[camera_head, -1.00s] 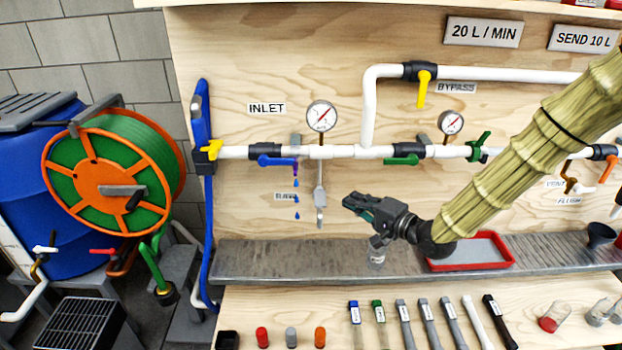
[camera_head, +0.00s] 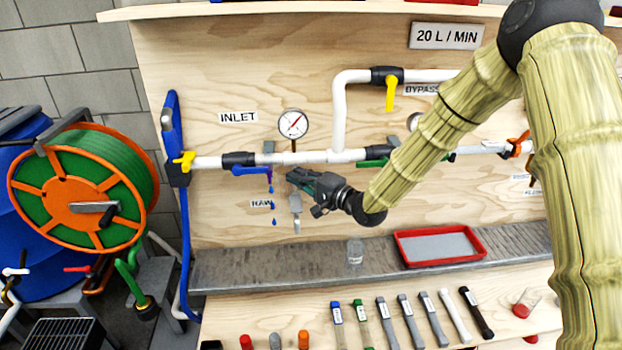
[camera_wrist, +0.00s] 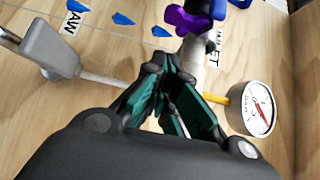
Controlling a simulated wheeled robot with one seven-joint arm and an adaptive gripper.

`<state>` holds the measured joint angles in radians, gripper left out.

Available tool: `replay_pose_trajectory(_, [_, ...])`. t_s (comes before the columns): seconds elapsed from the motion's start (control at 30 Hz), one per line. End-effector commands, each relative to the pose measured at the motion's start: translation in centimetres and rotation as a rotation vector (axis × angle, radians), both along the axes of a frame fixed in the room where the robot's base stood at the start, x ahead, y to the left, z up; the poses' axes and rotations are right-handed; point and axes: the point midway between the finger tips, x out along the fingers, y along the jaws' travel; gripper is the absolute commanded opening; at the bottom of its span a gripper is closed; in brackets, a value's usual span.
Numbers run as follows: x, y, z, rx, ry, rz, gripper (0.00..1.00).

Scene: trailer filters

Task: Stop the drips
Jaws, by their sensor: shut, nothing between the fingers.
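Blue drops (camera_head: 273,206) fall in a line in front of the board below the inlet pipe, beside the RAW label (camera_head: 262,203). A blue lever (camera_head: 250,169) is on the pipe just left of them, with a purple piece (camera_head: 269,180) above the drops. In the wrist view the drops (camera_wrist: 122,18) and the purple piece (camera_wrist: 185,20) show at the top. My gripper (camera_head: 291,176) is shut and empty, just right of the purple piece and below the pipe. Whether it touches anything is unclear. A grey-handled tap (camera_head: 296,205) hangs beside it.
A round gauge (camera_head: 292,124) stands above the pipe; it also shows in the wrist view (camera_wrist: 252,108). A clear jar (camera_head: 355,251) and a red tray (camera_head: 440,245) sit on the grey ledge (camera_head: 240,270). Several tools and coloured caps lie on the bench below.

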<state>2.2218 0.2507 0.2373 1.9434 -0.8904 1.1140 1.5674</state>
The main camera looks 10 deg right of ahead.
Motion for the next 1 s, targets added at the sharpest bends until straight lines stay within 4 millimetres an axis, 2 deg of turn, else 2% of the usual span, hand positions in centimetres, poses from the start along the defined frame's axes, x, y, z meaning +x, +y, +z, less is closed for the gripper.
replay_pose_trajectory(0.2, [-0.2, 2.5, 0.1, -0.001, 0.001, 0.003, 0.00])
replay_pose_trajectory(0.4, [-0.2, 3.4, -0.1, -0.001, 0.002, 0.001, 0.00])
replay_pose_trajectory(1.0, [-0.2, 3.4, -0.4, 0.021, 0.002, -0.001, 0.00])
